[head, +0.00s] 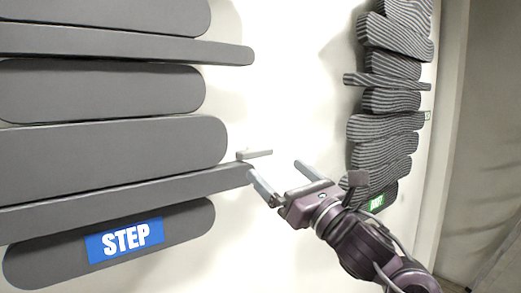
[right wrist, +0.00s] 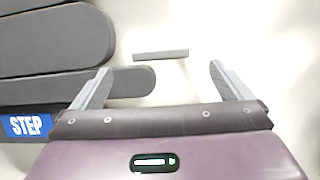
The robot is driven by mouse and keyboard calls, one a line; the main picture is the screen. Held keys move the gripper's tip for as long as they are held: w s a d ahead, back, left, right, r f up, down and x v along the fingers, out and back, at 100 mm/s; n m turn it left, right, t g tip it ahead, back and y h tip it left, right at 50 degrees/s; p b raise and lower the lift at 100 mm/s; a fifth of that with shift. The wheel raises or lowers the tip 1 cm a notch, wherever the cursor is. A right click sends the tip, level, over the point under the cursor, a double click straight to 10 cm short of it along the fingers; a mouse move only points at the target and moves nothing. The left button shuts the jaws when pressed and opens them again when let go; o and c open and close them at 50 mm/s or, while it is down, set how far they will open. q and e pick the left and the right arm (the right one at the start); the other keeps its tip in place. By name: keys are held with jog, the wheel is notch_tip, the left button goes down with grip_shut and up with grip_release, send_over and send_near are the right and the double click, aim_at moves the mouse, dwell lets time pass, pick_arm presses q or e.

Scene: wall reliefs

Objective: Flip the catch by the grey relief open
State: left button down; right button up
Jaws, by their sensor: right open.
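The grey relief (head: 110,145), a stack of rounded dark slabs, fills the left of the head view and the left of the right wrist view (right wrist: 50,40). The catch (head: 254,154) is a small pale bar on the white wall just right of the relief. It lies nearly level and also shows in the right wrist view (right wrist: 160,56), ahead of the fingers. My right gripper (head: 275,168) is open and empty, its fingertips near the catch, one on each side in the right wrist view (right wrist: 160,68). I see no contact. My left gripper is out of view.
A blue STEP label (head: 125,240) is on the grey relief's lowest slab. A striped relief (head: 388,100) with a green label (head: 376,203) stands on the wall at right, behind my right arm.

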aim_at(259, 153)
jog(key=p+x, duration=0.3)
jog(key=x, duration=0.3)
jog(key=shift+w+a+r+p, duration=0.15)
jog(key=shift+r+p, duration=0.05)
jog(key=shift+p, duration=0.2)
jog(key=shift+w+a, duration=0.25)
jog(key=shift+w, duration=0.2)
jog(key=c, duration=1.4)
